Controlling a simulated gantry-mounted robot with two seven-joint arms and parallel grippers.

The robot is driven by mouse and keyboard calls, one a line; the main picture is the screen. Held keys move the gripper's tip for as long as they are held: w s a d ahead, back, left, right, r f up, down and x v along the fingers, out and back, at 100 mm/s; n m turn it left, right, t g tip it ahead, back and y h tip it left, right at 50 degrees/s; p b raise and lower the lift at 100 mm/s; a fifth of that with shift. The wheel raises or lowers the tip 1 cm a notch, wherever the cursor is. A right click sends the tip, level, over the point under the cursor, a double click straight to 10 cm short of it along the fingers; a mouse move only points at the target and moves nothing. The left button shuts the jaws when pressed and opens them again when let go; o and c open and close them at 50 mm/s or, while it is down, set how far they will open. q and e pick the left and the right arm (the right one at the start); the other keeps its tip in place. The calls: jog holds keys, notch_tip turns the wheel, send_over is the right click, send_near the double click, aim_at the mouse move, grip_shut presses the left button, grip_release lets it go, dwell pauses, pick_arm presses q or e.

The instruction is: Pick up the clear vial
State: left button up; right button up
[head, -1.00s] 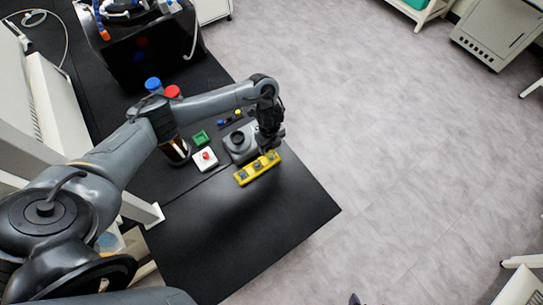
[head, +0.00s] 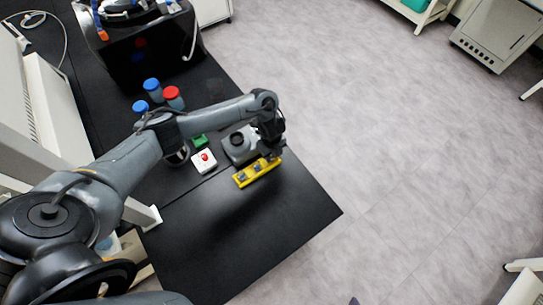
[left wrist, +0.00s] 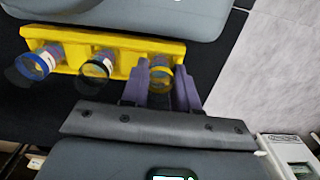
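A yellow rack (head: 243,178) lies near the right edge of the black bench; it also shows in the left wrist view (left wrist: 120,41). It holds three small glass vials in a row: one with a blue ring (left wrist: 36,65), one with a black ring (left wrist: 97,68) and one with a yellow ring (left wrist: 161,76). I cannot tell which is the clear one. My left gripper (head: 271,151) is over the rack's right end. In the left wrist view its purple fingers (left wrist: 161,90) are apart, one on each side of the yellow-ringed vial. Contact is unclear. My right gripper is not visible.
A grey device (head: 238,146) stands just behind the rack. A white box with a red button (head: 204,160) and a green block (head: 199,140) are to its left. Bottles with blue (head: 152,85) and red (head: 172,92) caps stand behind my left arm. The bench front is clear.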

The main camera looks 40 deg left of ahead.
pick_arm(q)
grip_shut()
jog(key=shift+r, duration=0.1)
